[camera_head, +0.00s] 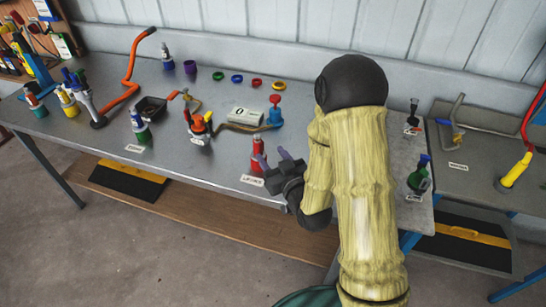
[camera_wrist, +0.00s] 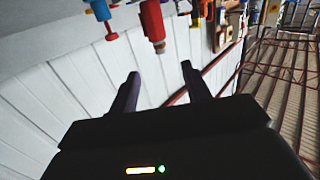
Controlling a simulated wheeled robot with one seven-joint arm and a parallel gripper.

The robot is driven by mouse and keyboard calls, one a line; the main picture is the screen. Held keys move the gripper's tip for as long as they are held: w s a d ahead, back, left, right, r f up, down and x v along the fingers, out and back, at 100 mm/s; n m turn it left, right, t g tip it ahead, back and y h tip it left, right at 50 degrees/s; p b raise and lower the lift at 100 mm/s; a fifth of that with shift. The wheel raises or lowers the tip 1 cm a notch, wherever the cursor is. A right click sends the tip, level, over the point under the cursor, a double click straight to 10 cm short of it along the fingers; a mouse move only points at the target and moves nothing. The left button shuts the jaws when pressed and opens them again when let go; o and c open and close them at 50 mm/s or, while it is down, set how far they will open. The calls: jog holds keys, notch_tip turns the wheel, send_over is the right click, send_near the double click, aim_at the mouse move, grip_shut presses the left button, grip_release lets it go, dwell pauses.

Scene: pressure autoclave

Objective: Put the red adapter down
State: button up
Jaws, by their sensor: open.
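The red adapter (camera_head: 258,158) appears as an upright red bottle-shaped piece on the workbench, near its front edge and behind a small white label. In the wrist view the red piece (camera_wrist: 152,20) shows upside down, with a brownish tip, beyond the fingertips. My gripper (camera_head: 273,157) is just to the right of it in the head view. In the wrist view the two dark fingers of my gripper (camera_wrist: 160,82) are spread with nothing between them. The red piece stands apart from the fingers there. The head view does not show clearly whether a finger touches it.
A blue piece with a red top (camera_head: 275,112) and a grey box (camera_head: 245,115) stand behind. An orange-topped device (camera_head: 199,122) and a green bottle (camera_head: 140,127) stand to the left. Coloured rings (camera_head: 256,83) lie at the back. My arm hides part of the bench's right side.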

dwell(0.4)
jog(key=s+d+f+m+g+h, duration=0.2)
jog(key=s+d+g+h, duration=0.4)
jog(key=d, duration=0.4)
jog(key=s+d+r+m+g+h, duration=0.1)
jog(key=s+d+r+m+g, duration=0.1)
jog(key=s+g, duration=0.5)
jog(key=s+d+m, duration=0.1)
jog(key=s, duration=0.3)
jog(key=shift+s+d+r, duration=0.15)
jog(key=shift+d+r, duration=0.05)
jog(key=shift+r, duration=0.15)
notch_tip(320, 180, up, 6)
jog(key=p, duration=0.5)
jog(key=shift+f+p, duration=0.2)
jog(key=shift+p, duration=0.1)
